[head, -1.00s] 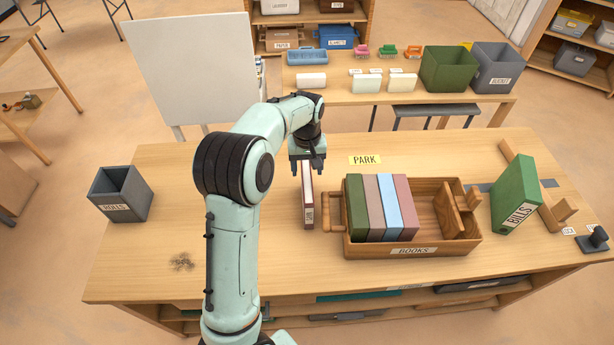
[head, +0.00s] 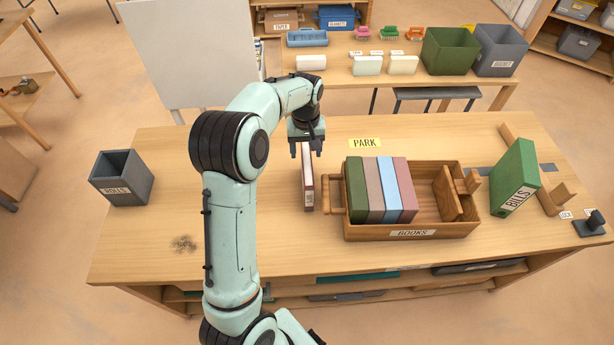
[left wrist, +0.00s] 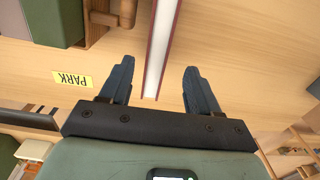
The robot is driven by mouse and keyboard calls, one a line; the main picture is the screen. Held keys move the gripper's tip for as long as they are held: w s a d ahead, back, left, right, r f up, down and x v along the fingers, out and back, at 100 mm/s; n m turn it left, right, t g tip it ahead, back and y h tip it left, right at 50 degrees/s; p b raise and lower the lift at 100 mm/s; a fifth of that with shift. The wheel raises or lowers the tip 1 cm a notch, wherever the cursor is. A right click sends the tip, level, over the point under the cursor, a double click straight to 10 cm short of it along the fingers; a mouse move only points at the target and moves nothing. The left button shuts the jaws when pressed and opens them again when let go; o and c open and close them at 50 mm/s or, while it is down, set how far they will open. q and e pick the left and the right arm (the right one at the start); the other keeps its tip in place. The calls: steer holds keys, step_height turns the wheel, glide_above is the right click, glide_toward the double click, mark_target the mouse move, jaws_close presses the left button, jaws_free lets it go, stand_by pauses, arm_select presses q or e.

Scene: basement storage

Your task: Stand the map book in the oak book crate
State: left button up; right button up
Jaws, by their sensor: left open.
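The map book (head: 308,192), slim and dark red with a pale label too small to read, stands upright on the table just left of the crate. The oak book crate (head: 464,229), marked BOOKS, holds a green, a mauve, a blue and another mauve book on its left side. A wooden divider leans in its right part, with bare space there. My left gripper (head: 306,152) is open above the book's far end. In the left wrist view, its fingers (left wrist: 156,72) are spread on either side of the book's line (left wrist: 164,35), not visibly touching it. My right gripper is out of view.
A green BILLS binder (head: 514,177) stands right of the crate by a wooden rail. A yellow PARK label (head: 365,143) lies behind the crate. A grey ROLLS bin (head: 122,178) stands at the left. The table's left middle is mostly clear.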

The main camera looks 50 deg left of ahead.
mark_target(307, 162)
arm_select(q)
steer(key=shift+w+f, duration=0.1)
steer(key=shift+f, duration=0.65)
steer(key=f, duration=0.5)
steer(key=shift+d+f, duration=0.15)
steer(key=shift+d, duration=0.05)
jaws_close()
